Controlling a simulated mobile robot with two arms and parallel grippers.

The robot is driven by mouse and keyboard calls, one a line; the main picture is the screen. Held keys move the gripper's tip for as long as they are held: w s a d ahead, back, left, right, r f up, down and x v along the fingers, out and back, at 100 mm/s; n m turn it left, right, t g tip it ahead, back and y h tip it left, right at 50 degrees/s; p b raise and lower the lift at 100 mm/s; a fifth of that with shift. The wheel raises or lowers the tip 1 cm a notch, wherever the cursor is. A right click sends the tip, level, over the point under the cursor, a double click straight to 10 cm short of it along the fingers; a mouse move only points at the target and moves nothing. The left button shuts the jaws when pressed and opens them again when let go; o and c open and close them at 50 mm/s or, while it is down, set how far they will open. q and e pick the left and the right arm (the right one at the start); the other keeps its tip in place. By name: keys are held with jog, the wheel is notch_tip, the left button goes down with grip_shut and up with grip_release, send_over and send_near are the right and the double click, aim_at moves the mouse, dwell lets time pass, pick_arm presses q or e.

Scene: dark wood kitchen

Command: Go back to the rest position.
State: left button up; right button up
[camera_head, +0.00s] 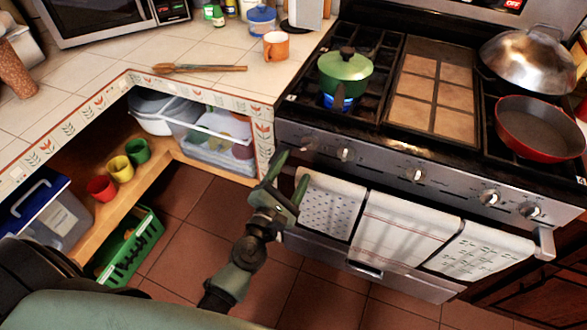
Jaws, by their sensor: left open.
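My left gripper (288,180) is in the middle of the head view, in front of the stove's left front edge. Its two green fingers are spread apart, with nothing seen between them. It is near the left patterned towel (329,206) on the oven handle; whether it touches the towel cannot be told. My left arm reaches up to it from the bottom of the picture. My right gripper is not in view.
The stove (380,172) carries a green pot (345,73) with blue beneath it, and a red pan (540,128). The tiled counter (215,85) holds an orange mug (276,46). A green crate (128,246) and cups sit below. Red floor tiles (190,210) are partly clear.

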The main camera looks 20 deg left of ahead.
pick_arm(q)
jog(key=s+d+f+m+g+h, duration=0.3)
jog(key=s+d+m+g+h, duration=0.5)
jog(key=m, duration=1.1)
jog(key=s+a+f+m+g+y, duration=0.25)
jog(key=s+a+m+y, duration=0.2)
jog(key=s, duration=0.45)
jog(key=s+a+f+m+g+y, duration=0.2)
jog(key=s+a+m+g+y, duration=0.3)
jog(key=s, duration=0.3)
notch_tip(320, 180, down, 27)
jog(key=s+h, duration=0.1)
jog(key=s, duration=0.1)
jog(key=s+a+f+g, duration=0.1)
jog(key=s+a+f, duration=0.3)
jog(key=s+f, duration=1.1)
jog(key=shift+s+m+p, duration=0.3)
jog(key=shift+s+m, duration=0.05)
jog(key=shift+s, duration=0.25)
